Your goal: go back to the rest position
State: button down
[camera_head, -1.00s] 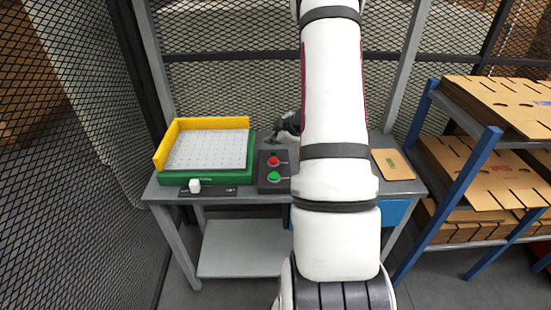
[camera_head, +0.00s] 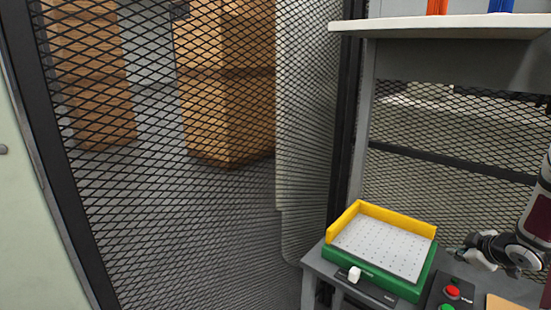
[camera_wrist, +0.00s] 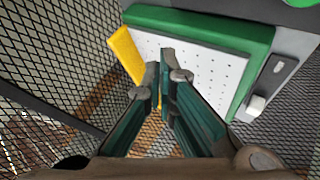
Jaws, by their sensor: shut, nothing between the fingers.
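My gripper (camera_head: 464,252) shows at the right of the head view, just right of the stacker tray, with part of my arm behind it. In the wrist view my gripper (camera_wrist: 160,72) has its fingers close together with nothing between them. The stacker tray (camera_head: 362,273) has a green base, a white perforated plate and yellow walls (camera_head: 385,217) on two sides. The plate is bare. In the wrist view the green base (camera_wrist: 200,22) lies beyond the fingertips, and the yellow wall (camera_wrist: 126,54) is at their left.
A white knob (camera_head: 354,273) sits at the tray's front. A control box with a red button (camera_head: 452,292) and a green button (camera_head: 447,307) stands to the right. A shelf (camera_head: 440,27) hangs above the table. Mesh fencing (camera_head: 230,220) closes the left and back.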

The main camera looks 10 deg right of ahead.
jog(key=w+a+r+m+h, duration=0.2)
jog(key=a+r, duration=0.3)
jog(key=r, duration=0.6)
jog(key=s+a+r+m+g+h, duration=0.1)
jog(key=s+a+r+m+g, duration=0.3)
jog(key=a+r, duration=0.65)
jog(key=s+a+y, duration=0.5)
jog(key=s+a, duration=1.5)
jog(key=a, duration=0.4)
jog(key=shift+s+r+m, duration=0.15)
jog(key=shift+s+m, duration=0.25)
